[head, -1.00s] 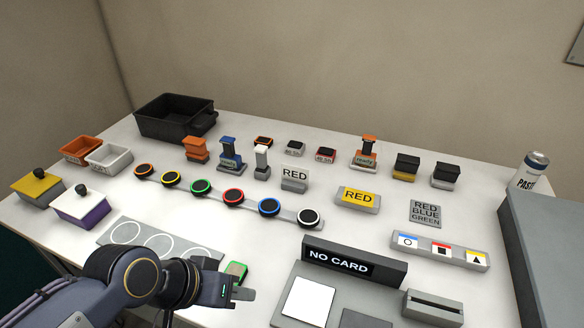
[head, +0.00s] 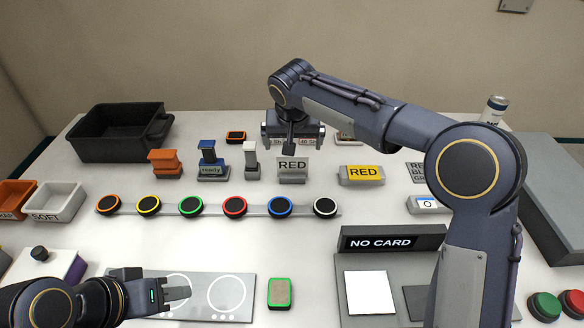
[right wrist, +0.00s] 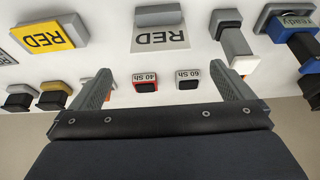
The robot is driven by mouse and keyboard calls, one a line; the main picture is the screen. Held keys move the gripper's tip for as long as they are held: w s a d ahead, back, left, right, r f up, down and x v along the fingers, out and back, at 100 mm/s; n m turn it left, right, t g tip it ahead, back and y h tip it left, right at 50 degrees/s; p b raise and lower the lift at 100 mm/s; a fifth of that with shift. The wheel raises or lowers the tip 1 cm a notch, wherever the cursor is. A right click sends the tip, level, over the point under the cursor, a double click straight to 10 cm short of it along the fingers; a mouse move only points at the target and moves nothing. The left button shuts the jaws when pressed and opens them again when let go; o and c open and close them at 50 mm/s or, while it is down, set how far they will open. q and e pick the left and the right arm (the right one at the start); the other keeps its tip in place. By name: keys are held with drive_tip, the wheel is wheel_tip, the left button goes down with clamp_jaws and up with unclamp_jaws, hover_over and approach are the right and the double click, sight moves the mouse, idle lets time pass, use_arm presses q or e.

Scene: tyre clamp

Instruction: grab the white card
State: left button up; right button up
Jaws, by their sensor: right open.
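A flat white square, which looks like the white card (head: 369,292), lies on a grey plate in front of the black "NO CARD" display (head: 392,242) in the head view. My right gripper (head: 292,148) is far behind it, over the back row of small blocks. In the right wrist view my right gripper (right wrist: 160,77) is open and empty, with the small "40 Sh" (right wrist: 145,84) and "60 Sh" (right wrist: 188,82) blocks in view between its fingers. My left gripper (head: 178,293) is at lower left, over the grey plate with white rings; its finger gap is unclear.
A row of coloured round discs (head: 235,206) crosses the middle. A white "RED" sign (head: 292,168) and a yellow "RED" sign (head: 361,174) stand behind it. A black bin (head: 118,132) is at back left. My right arm hides part of the right side.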

sight(292, 167)
drive_tip(key=p+x, duration=0.1)
drive_tip(key=x, duration=0.7)
drive_tip(key=shift+s, duration=0.1)
drive_tip(key=shift+c, duration=0.3)
drive_tip(key=c, duration=0.9)
drive_tip(key=shift+c, duration=0.2)
